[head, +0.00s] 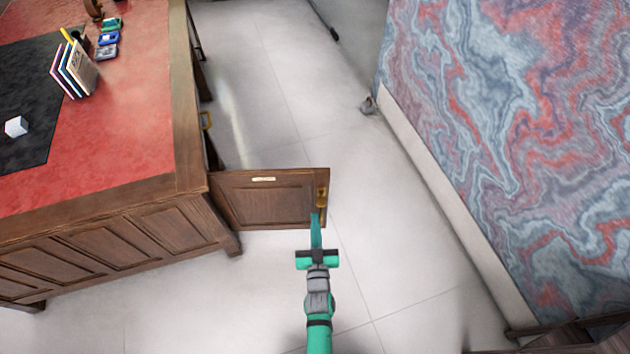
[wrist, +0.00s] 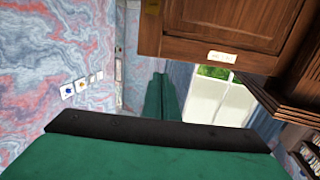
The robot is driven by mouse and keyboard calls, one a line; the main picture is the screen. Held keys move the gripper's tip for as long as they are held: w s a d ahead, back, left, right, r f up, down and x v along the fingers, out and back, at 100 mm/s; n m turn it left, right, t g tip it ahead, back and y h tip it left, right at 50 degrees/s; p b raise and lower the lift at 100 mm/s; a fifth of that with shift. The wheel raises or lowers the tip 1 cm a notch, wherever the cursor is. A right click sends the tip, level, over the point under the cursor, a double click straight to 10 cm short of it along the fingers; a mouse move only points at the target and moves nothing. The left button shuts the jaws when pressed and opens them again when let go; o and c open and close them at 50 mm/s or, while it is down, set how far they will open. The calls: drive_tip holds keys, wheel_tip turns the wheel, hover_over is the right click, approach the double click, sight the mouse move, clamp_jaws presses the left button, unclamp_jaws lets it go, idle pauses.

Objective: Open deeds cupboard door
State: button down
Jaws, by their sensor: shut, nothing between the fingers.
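The deeds cupboard door (head: 268,202) is a brown panelled door with a pale label plate. It stands swung out from the right side of the wooden desk (head: 187,100), over the floor. Its brass handle (head: 321,198) is near the free edge. My gripper (head: 316,217) is shut and empty, its fingertips at the door's free edge just below the handle in the head view. I cannot tell whether they touch the door. In the wrist view the shut fingers (wrist: 161,78) are beside the door (wrist: 235,25), whose label shows. The cupboard's inside is hidden.
Another brass handle (head: 206,120) shows farther along the desk's side. Books (head: 74,68) and a white cube (head: 16,126) are on the desktop. A marbled wall (head: 500,130) stands to the right. The pale floor (head: 300,90) between desk and wall is clear.

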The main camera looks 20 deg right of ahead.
sight(315, 173)
drive_tip(key=x, duration=1.5)
drive_tip(key=shift+w+d+r, duration=0.15)
drive_tip(key=shift+w+d, duration=0.1)
drive_tip(key=shift+d, duration=0.2)
